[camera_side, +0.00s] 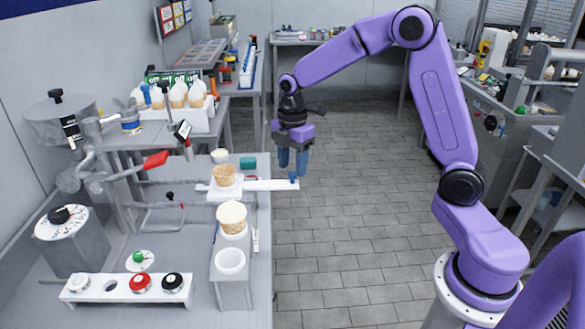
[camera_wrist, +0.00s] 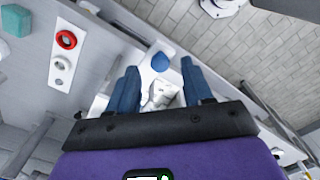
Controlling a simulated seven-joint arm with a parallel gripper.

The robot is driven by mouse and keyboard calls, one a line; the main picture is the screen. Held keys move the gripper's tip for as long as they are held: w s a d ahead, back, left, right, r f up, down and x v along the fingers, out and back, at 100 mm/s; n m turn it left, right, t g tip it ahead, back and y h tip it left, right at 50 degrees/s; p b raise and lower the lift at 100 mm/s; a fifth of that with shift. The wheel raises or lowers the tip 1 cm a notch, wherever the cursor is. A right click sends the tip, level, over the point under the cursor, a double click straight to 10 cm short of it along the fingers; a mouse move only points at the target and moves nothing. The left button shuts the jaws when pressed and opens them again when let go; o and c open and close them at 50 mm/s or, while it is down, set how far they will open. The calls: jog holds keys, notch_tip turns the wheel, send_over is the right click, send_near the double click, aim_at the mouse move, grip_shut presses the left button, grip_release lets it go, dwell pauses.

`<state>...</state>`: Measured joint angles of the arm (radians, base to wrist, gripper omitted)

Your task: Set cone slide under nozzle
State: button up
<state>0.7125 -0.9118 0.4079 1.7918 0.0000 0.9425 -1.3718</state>
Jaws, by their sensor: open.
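A tan waffle cone (camera_side: 224,175) stands upright on the white platform of the cone slide (camera_side: 262,185). The slide's flat bar runs right and ends past the table edge, with a blue knob (camera_side: 293,177) on it. My gripper (camera_side: 293,172) points down just above the knob, its blue fingers apart. In the wrist view, the blue knob (camera_wrist: 160,62) appears between and just beyond the open fingertips (camera_wrist: 159,68). A metal dispenser with a red lever (camera_side: 156,160) stands left of the cone. I cannot clearly pick out its nozzle.
A stand (camera_side: 230,261) in front of the slide holds a filled cone (camera_side: 232,214) and an empty ring. The floor right of the table is clear.

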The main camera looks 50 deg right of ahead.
aim_at(260, 184)
jog(key=shift+f, duration=0.95)
grip_shut()
jog(key=w+a, duration=0.5)
jog(key=w, duration=0.1)
jog(key=shift+a, duration=0.4)
jog(key=shift+s, duration=0.1)
grip_release()
jog(key=shift+r, duration=0.1)
